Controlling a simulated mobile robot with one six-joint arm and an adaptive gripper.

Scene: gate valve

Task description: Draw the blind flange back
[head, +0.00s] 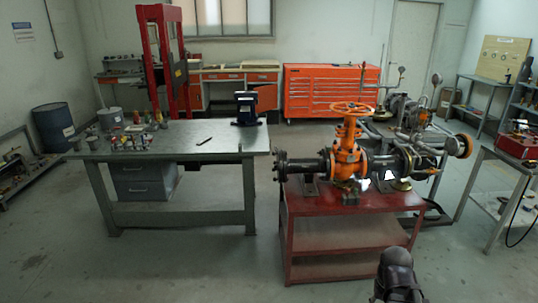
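An orange gate valve (347,152) with a handwheel (353,109) on top stands upright on a red bench (335,204). A dark pipe spool (308,165) runs left from the valve. A dark round flange with bolts (282,166) closes the spool's left end and looks like the blind flange. It appears to sit against the spool's end; any gap is too small to tell. A dark rounded part of my arm (398,275) shows at the bottom right, well below the bench top. My gripper is not visible.
A grey worktable (225,142) with small parts and a vise (247,108) stands to the left, with a narrow gap before the red bench. Piping and gauges (425,140) crowd the right. The floor in front (190,270) is clear.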

